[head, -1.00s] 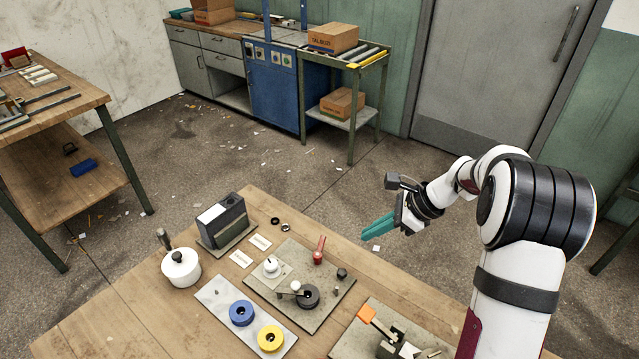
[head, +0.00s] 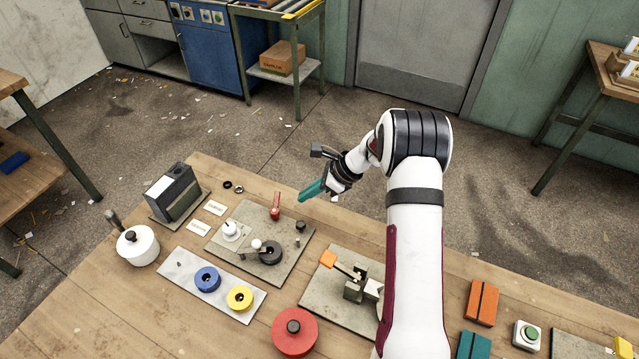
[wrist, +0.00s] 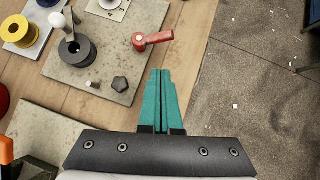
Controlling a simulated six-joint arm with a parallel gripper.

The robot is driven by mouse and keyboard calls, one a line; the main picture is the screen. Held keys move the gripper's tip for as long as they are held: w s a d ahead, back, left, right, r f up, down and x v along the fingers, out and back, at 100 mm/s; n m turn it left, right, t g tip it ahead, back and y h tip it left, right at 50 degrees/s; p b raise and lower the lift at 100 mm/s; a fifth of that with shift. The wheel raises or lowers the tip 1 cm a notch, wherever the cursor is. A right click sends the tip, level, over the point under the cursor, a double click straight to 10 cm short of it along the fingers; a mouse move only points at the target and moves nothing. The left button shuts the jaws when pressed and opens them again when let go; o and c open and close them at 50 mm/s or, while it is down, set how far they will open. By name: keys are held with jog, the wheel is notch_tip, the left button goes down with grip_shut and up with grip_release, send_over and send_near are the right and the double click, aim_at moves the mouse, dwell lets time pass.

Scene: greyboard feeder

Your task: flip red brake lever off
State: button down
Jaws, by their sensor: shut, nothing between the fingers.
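The red brake lever (head: 275,208) stands near the far edge of a grey plate (head: 296,254) on the wooden table. In the wrist view the red lever (wrist: 153,39) has a round pivot at its left and its handle points right, over the plate's edge. My gripper (head: 303,199) has teal fingers, pressed together with nothing between them. It hangs just right of the lever in the head view. In the wrist view my fingertips (wrist: 160,74) lie below the lever, with a visible gap to it.
The same plate bears a white knob (head: 231,229), a dark spool (head: 270,253) with a white-knobbed crank, and a small black knob (head: 300,227). An orange-handled clamp (head: 328,259) stands to the right. Blue (head: 207,279) and yellow (head: 240,298) rings lie in front. Floor is open beyond the table.

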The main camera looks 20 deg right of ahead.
aim_at(277, 191)
jog(key=shift+w+a+f, duration=0.25)
jog(key=shift+w+a, duration=0.1)
jog(key=shift+a, duration=0.3)
jog(key=shift+w+a+f, duration=0.2)
jog(key=shift+w+a, duration=0.2)
jog(key=shift+a, duration=0.25)
jog(key=shift+w+a+f, duration=0.25)
jog(key=shift+w+a, duration=0.1)
jog(key=shift+a, duration=0.3)
jog(key=shift+w+a+n+g, duration=0.1)
jog(key=shift+w+n+g, duration=0.2)
jog(key=shift+n+g, duration=0.35)
jog(key=shift+w+a+n+g+y, duration=0.15)
jog(key=shift+w+n+g+y, duration=0.2)
jog(key=shift+n, duration=0.6)
jog(key=shift+w+a+n+g, duration=0.25)
jog(key=shift+n+g, duration=0.15)
jog(key=shift+n, duration=0.2)
jog(key=shift+w+a, duration=0.5)
jog(key=shift+a, duration=0.25)
jog(key=shift+w+a, duration=0.25)
jog(key=shift+a, duration=0.8)
